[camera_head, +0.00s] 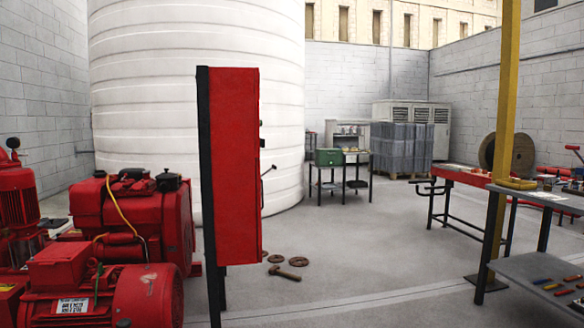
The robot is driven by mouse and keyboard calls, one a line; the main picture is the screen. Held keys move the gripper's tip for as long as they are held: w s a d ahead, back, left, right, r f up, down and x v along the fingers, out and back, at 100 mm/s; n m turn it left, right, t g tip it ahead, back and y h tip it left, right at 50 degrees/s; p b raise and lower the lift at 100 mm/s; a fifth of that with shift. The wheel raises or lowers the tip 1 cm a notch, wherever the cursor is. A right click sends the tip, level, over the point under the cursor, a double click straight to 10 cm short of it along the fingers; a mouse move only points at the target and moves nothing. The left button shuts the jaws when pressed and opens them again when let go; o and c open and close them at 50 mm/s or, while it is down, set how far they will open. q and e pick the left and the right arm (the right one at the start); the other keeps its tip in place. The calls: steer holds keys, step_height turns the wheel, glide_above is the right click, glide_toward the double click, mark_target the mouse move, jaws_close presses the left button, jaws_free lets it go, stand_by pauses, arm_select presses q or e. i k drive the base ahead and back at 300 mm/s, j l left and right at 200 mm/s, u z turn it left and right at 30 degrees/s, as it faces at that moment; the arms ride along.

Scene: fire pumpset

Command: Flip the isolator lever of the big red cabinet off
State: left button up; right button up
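The big red cabinet (235,165) stands on dark legs left of the middle and is seen from its side. Its front faces right. A thin lever with a dark knob (270,169) sticks out from the front edge and slants up to the right. Small dark fittings show above it on the same edge. The cabinet's front face is hidden at this angle, so other markings cannot be read. Neither of my grippers is in view.
Red pump machinery (130,220) fills the lower left beside the cabinet. A hammer (285,273) and several rusty rings lie on the floor right of it. A yellow post (505,120) and workbenches stand at the right. The grey floor (370,265) between is mostly clear.

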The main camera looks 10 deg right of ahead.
mark_target(273, 167)
steer(key=i+l, duration=0.2)
steer(key=l, duration=0.15)
steer(key=i+l, duration=0.2)
steer(key=l, duration=0.2)
steer(key=i+l, duration=0.2)
steer(key=l, duration=0.15)
